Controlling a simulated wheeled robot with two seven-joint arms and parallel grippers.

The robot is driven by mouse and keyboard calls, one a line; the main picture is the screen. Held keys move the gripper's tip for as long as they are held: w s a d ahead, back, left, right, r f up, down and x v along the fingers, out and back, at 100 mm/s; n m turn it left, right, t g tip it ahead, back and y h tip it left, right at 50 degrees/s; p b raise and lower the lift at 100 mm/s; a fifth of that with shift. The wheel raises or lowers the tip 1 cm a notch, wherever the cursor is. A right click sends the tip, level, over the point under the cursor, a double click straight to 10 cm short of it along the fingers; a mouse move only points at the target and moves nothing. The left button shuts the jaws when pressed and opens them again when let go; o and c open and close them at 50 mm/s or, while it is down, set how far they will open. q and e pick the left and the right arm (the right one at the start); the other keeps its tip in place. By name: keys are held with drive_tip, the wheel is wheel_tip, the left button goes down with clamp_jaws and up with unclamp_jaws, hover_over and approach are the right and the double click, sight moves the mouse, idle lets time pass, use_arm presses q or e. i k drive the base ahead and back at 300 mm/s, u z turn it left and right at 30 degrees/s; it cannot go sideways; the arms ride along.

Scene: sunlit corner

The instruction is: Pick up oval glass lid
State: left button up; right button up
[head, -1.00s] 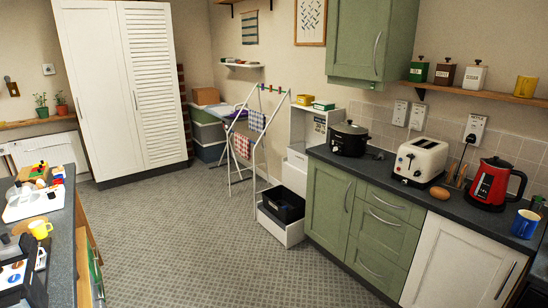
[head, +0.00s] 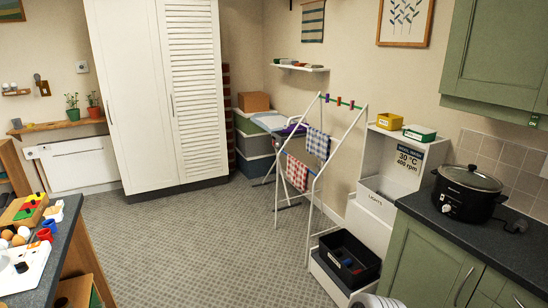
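A black slow cooker (head: 462,204) stands on the dark counter at the right. An oval glass lid (head: 470,178) with a dark knob sits on top of it and appears to cover its opening. Neither of my grippers is in view. A pale ribbed part at the bottom edge may be part of my own arm, but I cannot tell.
Green cabinets (head: 425,262) stand under the counter, and a green wall cupboard (head: 495,62) hangs above. A white shelf unit (head: 392,160) and a drying rack (head: 313,190) stand left of the cooker. Patterned floor (head: 200,250) is clear in the middle.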

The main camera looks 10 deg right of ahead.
sight(468, 176)
drive_tip(key=z, duration=0.2)
drive_tip(key=i, duration=2)
drive_tip(key=z, duration=1.75)
drive_tip(key=i, duration=1.1)
drive_tip(key=z, duration=0.9)
